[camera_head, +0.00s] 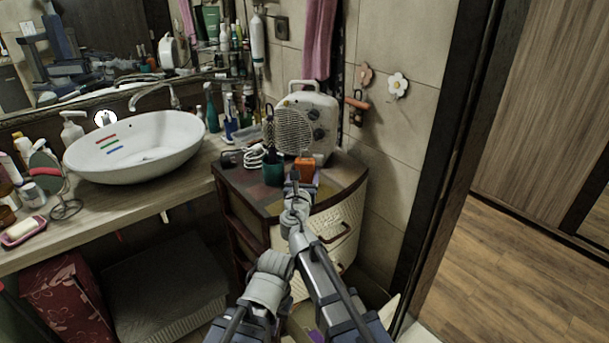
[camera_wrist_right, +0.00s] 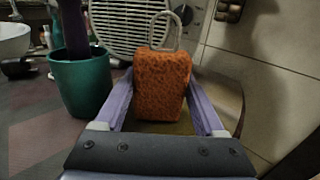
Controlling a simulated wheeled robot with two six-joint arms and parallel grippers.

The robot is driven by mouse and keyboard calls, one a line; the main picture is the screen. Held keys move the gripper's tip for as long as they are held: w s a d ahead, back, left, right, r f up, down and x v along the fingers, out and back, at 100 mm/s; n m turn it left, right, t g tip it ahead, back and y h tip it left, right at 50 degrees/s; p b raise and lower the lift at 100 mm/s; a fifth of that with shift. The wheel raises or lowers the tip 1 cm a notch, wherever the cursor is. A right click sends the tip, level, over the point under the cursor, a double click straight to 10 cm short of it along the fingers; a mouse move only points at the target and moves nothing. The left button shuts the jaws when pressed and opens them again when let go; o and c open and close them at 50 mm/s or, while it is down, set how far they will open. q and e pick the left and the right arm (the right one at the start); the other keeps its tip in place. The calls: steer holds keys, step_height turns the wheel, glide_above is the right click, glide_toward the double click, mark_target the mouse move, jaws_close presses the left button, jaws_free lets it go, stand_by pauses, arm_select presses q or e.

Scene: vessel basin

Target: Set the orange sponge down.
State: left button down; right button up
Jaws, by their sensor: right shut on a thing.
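The orange sponge (camera_head: 306,168) is a rough block above the patchwork top of the corner cabinet (camera_head: 240,190). In the right wrist view the sponge (camera_wrist_right: 162,88) stands upright between the purple fingers of my right gripper (camera_wrist_right: 160,100), which is shut on it. A pale loop shows at its top edge. I cannot tell whether its underside touches the cabinet top. In the head view my right gripper (camera_head: 296,182) reaches over the cabinet's front edge. My left gripper (camera_head: 272,268) is lower, in front of the cabinet; its fingers cannot be made out.
A teal cup (camera_head: 273,170) stands close left of the sponge and also shows in the wrist view (camera_wrist_right: 80,85). A cream heater (camera_head: 303,125) stands behind, with a coiled white cable (camera_head: 254,157) to its left. The cabinet's front left top is clear. A basin (camera_head: 140,150) is farther left.

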steer(key=shift+f, duration=0.2)
steer(key=o, duration=1.3)
